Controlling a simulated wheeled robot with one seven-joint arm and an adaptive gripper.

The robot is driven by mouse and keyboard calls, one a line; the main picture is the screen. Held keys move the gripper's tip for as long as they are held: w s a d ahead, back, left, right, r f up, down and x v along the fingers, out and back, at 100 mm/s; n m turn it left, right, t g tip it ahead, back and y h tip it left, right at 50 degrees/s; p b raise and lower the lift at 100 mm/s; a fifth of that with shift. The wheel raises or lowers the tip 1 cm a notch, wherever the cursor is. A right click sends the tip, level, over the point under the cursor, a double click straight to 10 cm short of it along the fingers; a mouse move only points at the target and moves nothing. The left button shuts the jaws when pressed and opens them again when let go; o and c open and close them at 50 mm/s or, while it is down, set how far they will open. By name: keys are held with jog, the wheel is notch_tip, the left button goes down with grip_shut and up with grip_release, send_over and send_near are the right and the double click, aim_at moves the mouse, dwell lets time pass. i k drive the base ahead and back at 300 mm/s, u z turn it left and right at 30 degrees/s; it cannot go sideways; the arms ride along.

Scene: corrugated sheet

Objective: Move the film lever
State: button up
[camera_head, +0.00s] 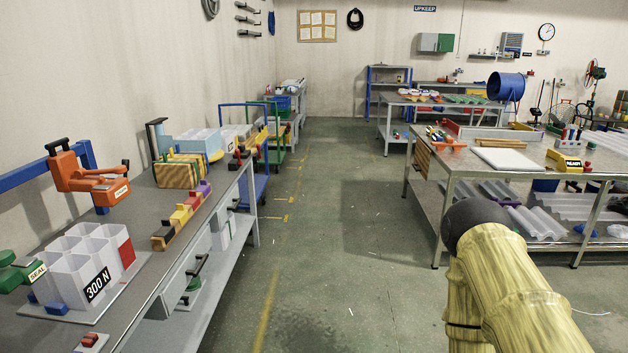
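I cannot make out a label that reads film, so I cannot tell which part is the film lever. An orange device (84,178) with black-tipped arms stands on the left bench (152,262), and the label on its front is too small to read. A green part (18,272) with a label reading SEAL sits at the far left edge, partly cut off by the frame. My arm, in a yellowish cover with a dark rounded end, rises at the lower right. My gripper does not show.
White open compartments (72,268) labelled 300 N stand at the left bench's near end. A wooden block (180,172) and stepped coloured blocks (180,217) lie farther along. A right-hand table (468,160) holds boards and parts. The green floor aisle (330,220) between is clear.

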aim_at(237, 151)
jog(key=u, duration=0.15)
jog(key=i, duration=1.6)
jog(key=u, duration=0.3)
